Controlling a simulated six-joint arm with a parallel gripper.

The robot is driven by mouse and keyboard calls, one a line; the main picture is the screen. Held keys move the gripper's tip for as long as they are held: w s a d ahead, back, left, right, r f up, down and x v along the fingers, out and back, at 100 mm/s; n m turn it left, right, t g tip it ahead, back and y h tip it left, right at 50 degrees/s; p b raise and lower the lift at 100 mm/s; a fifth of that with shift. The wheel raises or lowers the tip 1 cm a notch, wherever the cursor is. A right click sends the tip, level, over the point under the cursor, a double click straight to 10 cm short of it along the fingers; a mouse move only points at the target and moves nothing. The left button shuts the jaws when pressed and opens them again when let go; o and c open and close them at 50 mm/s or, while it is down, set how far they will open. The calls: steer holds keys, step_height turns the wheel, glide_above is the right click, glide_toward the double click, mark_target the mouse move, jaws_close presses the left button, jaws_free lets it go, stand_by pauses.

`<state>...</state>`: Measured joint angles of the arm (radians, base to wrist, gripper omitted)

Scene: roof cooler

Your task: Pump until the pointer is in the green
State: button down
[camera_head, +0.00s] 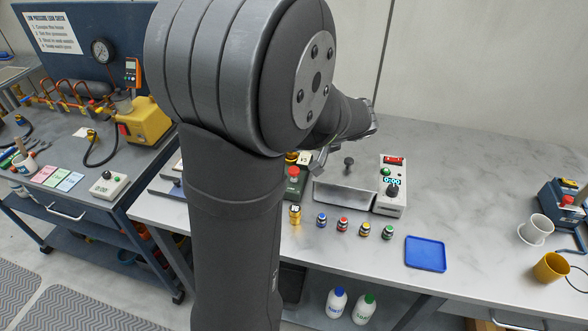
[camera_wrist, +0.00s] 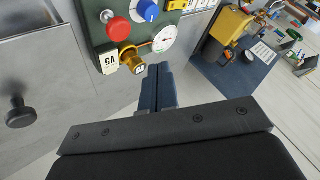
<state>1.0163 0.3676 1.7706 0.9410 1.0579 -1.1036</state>
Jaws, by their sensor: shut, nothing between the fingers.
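In the wrist view a dark green box carries a red round button (camera_wrist: 118,30), a blue knob (camera_wrist: 149,11), a yellow knob with a dark end (camera_wrist: 131,58) and a small white round gauge (camera_wrist: 164,39). The gauge has coloured marks, but I cannot read where its pointer stands. My gripper (camera_wrist: 159,70) is shut and empty, its fingertips just below the yellow knob and the gauge; I cannot tell if they touch anything. In the head view the green box (camera_head: 295,187) with its red button is partly hidden behind my arm, and the gauge cannot be made out.
Right of the box stand a steel tray-like unit (camera_head: 345,194) and a grey device with a display (camera_head: 391,190). Several small bottles (camera_head: 343,224) line the bench front, beside a blue tray (camera_head: 425,254). Another dial (camera_head: 102,50) and a yellow machine (camera_head: 147,121) stand left.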

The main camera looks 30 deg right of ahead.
stand_by(0.6)
step_height(320, 180, up, 4)
steer(key=shift+f, duration=0.1)
steer(key=shift+f, duration=0.1)
steer(key=shift+f, duration=4.35)
steer(key=shift+f, duration=0.4)
